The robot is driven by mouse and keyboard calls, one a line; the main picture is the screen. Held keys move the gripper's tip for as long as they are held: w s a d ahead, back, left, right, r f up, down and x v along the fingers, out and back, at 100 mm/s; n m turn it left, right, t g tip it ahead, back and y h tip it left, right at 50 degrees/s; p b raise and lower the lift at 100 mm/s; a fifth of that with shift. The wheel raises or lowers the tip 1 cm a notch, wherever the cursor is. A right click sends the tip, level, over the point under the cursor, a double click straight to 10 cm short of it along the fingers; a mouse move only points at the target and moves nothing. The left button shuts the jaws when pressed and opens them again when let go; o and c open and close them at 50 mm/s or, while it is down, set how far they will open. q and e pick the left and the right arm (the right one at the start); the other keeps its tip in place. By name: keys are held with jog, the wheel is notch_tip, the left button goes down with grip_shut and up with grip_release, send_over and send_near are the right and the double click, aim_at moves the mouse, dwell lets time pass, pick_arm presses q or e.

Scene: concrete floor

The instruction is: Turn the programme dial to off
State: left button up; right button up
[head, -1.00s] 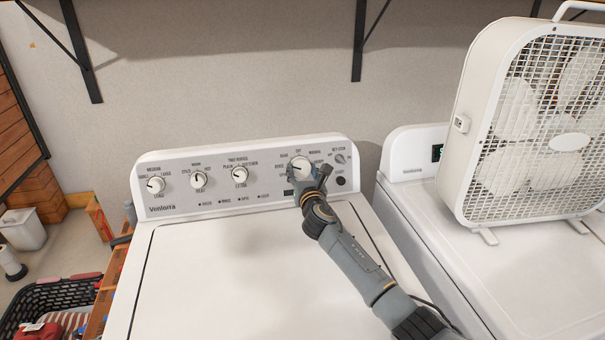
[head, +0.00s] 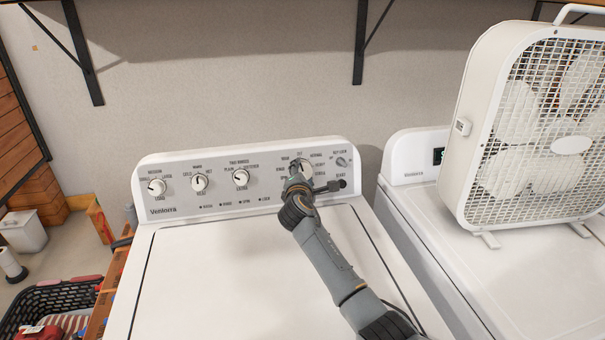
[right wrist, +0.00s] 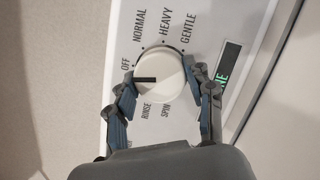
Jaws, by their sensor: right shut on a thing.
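The programme dial (head: 306,170) is a round white knob near the right end of the washer's grey control panel (head: 215,206). It also shows in the right wrist view (right wrist: 163,68), with a black pointer line aimed left, a little below the OFF label and above RINSE. My right gripper (right wrist: 159,72) is shut on the dial, with one finger on each side of its rim. In the head view my right gripper (head: 300,172) covers part of the dial and some lettering. My left gripper is in neither view.
Three other knobs, for load (head: 156,186), heat (head: 199,182) and extra (head: 241,177), sit left on the panel. A box fan (head: 535,130) stands on the neighbouring machine (head: 420,205).

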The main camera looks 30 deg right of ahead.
jog(key=shift+m+g, duration=0.4)
jog(key=shift+m, duration=0.9)
jog(key=o, duration=1.2)
jog(key=shift+c, duration=0.2)
jog(key=shift+a, duration=0.1)
jog(key=v, duration=0.7)
jog(key=shift+s, duration=0.2)
jog(key=shift+a, duration=0.15)
jog(key=shift+f, duration=0.1)
